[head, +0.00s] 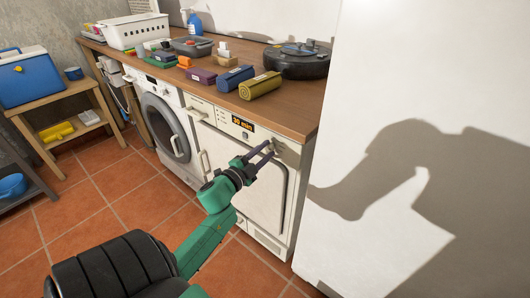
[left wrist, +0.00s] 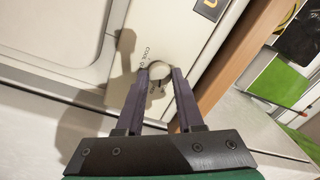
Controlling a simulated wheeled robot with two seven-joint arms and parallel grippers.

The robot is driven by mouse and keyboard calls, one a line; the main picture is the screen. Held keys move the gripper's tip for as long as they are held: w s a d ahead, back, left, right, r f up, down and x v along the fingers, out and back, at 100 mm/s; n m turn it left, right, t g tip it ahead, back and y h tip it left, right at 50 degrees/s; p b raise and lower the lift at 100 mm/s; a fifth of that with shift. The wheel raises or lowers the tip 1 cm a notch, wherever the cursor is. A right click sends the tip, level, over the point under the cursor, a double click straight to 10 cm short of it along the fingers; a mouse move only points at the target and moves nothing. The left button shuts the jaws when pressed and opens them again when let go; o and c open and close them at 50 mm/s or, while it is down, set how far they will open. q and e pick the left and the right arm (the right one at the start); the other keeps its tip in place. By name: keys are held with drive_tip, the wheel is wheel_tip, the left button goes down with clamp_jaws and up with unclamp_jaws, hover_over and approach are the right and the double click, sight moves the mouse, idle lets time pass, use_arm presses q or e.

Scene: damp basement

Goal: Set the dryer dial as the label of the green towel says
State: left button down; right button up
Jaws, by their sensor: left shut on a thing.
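The dryer (head: 240,178) is the white machine under the right end of the counter. Its display (head: 243,124) shows orange characters that seem to end in "min". The dial (left wrist: 158,72) is a pale round knob on the panel, with small lettering beside it. My left gripper (head: 268,150) is shut on the dial, one finger on each side; the fingers hide part of it. Rolled towels lie on the counter: an olive-yellow one (head: 260,85), a blue one (head: 232,79) and a purple one (head: 201,77). I see no plainly green roll, and the labels are too small to read. My right gripper is out of view.
A washer (head: 165,122) stands left of the dryer. The wooden counter (head: 293,118) holds a dark round device (head: 298,60) and a white basket (head: 132,31). A white wall or cabinet face (head: 430,110) closes off the right side. Tiled floor at left is mostly clear.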

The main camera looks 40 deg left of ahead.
use_arm(q)
drive_tip(key=shift+m, duration=0.6)
drive_tip(key=c, duration=0.5)
unclamp_jaws()
drive_tip(key=shift+c, duration=0.2)
drive_tip(key=shift+s, duration=0.15)
drive_tip(key=s, duration=1.4)
drive_tip(key=shift+s+d+f, duration=0.15)
drive_tip(key=shift+d+f, duration=0.1)
drive_tip(key=shift+f, duration=0.1)
